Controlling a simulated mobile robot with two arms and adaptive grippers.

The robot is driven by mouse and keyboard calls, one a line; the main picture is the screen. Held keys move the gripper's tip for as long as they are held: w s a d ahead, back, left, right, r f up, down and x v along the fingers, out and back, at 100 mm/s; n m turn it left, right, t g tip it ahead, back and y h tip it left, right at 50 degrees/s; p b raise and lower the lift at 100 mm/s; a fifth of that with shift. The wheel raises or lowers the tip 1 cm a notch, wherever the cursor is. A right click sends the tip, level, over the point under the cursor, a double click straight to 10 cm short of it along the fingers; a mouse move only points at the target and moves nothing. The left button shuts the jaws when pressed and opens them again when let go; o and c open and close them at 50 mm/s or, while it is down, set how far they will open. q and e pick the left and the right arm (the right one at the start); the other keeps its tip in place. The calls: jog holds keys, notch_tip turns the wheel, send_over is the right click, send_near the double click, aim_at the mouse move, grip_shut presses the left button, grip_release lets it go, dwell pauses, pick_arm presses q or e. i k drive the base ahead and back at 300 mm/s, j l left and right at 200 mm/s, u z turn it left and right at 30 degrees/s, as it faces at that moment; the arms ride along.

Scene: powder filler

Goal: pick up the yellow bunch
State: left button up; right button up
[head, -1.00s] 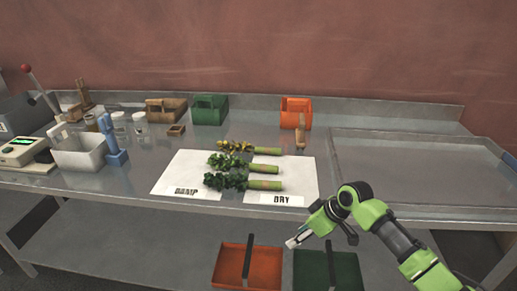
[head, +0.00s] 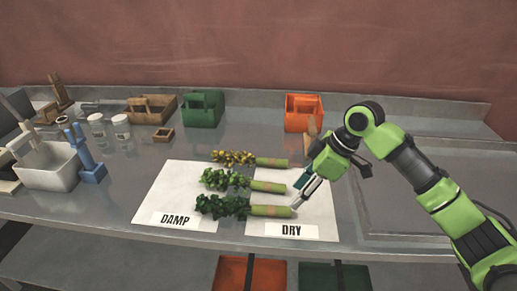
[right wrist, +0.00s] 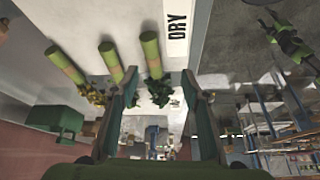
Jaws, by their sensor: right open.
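The yellow bunch (head: 235,158), with yellow leaves and a pale green wrapped stem, lies farthest back of three bunches, across the DAMP and DRY sheets. In the right wrist view the yellow bunch (right wrist: 66,64) is the leftmost. Two green-leaved bunches lie in front of it, a middle one (head: 222,180) and a near one (head: 222,206). My right gripper (head: 297,204) is open and empty, near the stem end of the near bunch and apart from the yellow one. Its two fingers (right wrist: 159,78) frame the near bunch's leaves in the right wrist view. My left gripper is out of view.
The white sheets marked DAMP (head: 160,205) and DRY (head: 318,222) lie on the metal bench. Green (head: 203,108) and orange (head: 303,112) carriers stand behind, with a wooden-handled tool beside the orange one. A white caddy (head: 50,170) stands at left. A shallow metal tray (head: 410,218) is at right.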

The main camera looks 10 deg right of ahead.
aim_at(221, 157)
jog(key=i, duration=0.9)
